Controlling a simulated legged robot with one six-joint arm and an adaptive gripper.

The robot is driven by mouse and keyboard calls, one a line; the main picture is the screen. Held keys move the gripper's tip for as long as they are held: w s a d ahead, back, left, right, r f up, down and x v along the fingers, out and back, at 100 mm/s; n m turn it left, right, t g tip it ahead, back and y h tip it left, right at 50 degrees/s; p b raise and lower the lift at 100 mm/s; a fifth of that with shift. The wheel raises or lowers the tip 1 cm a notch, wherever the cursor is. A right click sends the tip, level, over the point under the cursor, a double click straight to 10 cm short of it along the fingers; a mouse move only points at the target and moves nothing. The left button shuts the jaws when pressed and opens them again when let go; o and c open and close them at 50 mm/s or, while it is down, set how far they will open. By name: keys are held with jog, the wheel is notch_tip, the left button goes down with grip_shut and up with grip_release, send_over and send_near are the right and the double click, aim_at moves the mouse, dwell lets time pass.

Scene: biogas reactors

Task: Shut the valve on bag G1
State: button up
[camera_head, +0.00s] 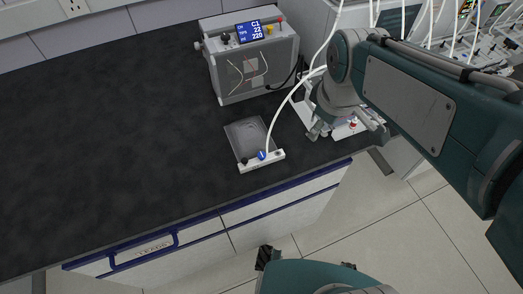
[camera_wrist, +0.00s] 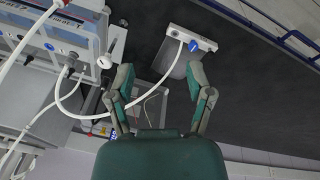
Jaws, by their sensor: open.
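A flat grey bag (camera_head: 247,135) lies on the dark bench, with a white strip along its near edge. A blue valve (camera_head: 262,155) sits on the strip, and a white tube rises from it. In the wrist view the blue valve (camera_wrist: 193,46) and white strip (camera_wrist: 203,37) are beyond my fingertips, slightly right of centre. I cannot read a G1 label on the bag. My gripper (camera_wrist: 158,76) is open and empty, with its fingers spread. In the head view my gripper (camera_head: 316,133) is above the bench, right of the bag and apart from the valve.
A box-shaped machine (camera_head: 253,67) with a blue screen reading C1 stands behind the bag. White parts with a red piece (camera_head: 352,125) lie partly hidden behind my gripper. The white tube (camera_wrist: 68,108) loops across the wrist view. The bench left of the bag is clear.

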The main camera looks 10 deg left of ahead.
aim_at(261, 154)
jog(key=w+a+f+n+g, duration=0.1)
jog(key=a+f+n, duration=0.25)
jog(key=a, duration=0.25)
jog(key=w+a+f+n+g, duration=0.1)
jog(key=a+f+n, duration=0.2)
jog(key=a+n, duration=0.3)
jog(key=shift+m+h, duration=0.4)
jog(key=shift+m, duration=0.05)
jog(key=f, duration=1.1)
jog(key=shift+a+f, duration=0.1)
jog(key=shift+a, duration=0.3)
jog(key=shift+c, duration=0.3)
grip_shut()
